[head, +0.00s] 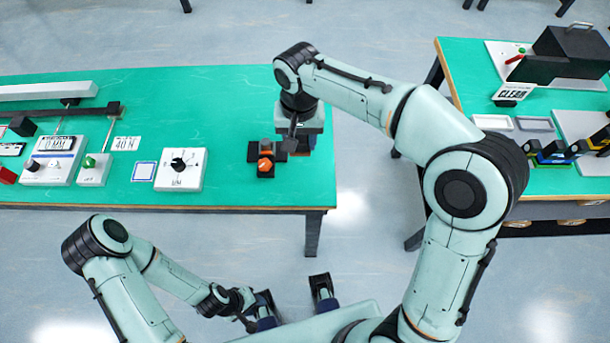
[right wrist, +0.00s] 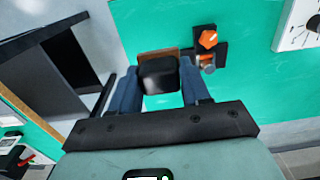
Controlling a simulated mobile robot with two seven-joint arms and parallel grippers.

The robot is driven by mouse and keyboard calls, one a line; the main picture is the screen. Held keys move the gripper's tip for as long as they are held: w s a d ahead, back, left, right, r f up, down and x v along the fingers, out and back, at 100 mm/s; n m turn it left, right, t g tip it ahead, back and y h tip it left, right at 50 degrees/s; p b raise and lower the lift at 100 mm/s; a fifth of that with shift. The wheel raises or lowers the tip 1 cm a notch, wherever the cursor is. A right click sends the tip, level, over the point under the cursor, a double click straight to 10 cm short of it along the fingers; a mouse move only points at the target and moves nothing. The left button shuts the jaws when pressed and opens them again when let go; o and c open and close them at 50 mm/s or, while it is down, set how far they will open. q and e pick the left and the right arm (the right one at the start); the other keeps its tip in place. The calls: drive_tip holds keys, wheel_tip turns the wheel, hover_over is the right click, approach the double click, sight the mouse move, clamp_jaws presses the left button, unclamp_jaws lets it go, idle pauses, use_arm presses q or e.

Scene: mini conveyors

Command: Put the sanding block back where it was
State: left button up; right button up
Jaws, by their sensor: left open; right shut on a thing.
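The sanding block (right wrist: 159,73), a black block with a brown strip along its far edge, sits between the fingers of my right gripper (right wrist: 162,92) in the right wrist view. The gripper is shut on it. In the head view my right gripper (head: 300,142) is over the right end of the green table, and my arm hides most of the block there. Whether the block touches the tabletop I cannot tell. My left gripper (head: 295,292) is open and empty, low in front of the table, its fingers wide apart.
A black fixture with an orange knob (head: 265,165) stands right beside the block. To its left are a white dial box (head: 181,168), a blue-edged white square (head: 145,171) and a conveyor (head: 70,110). The green table (head: 200,100) is clear behind. A second table (head: 470,85) stands right, across a gap.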

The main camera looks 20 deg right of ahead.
sight(300, 150)
wheel_tip(300, 150, down, 12)
drive_tip(key=shift+r+b, duration=0.1)
drive_tip(key=shift+b, duration=0.65)
drive_tip(key=shift+f, duration=2.35)
drive_tip(key=shift+b, duration=0.35)
drive_tip(key=shift+f, duration=0.2)
drive_tip(key=o, duration=1)
drive_tip(key=shift+r, duration=0.55)
wheel_tip(300, 150, up, 11)
drive_tip(key=shift+r+p, duration=0.2)
drive_tip(key=shift+p, duration=0.7)
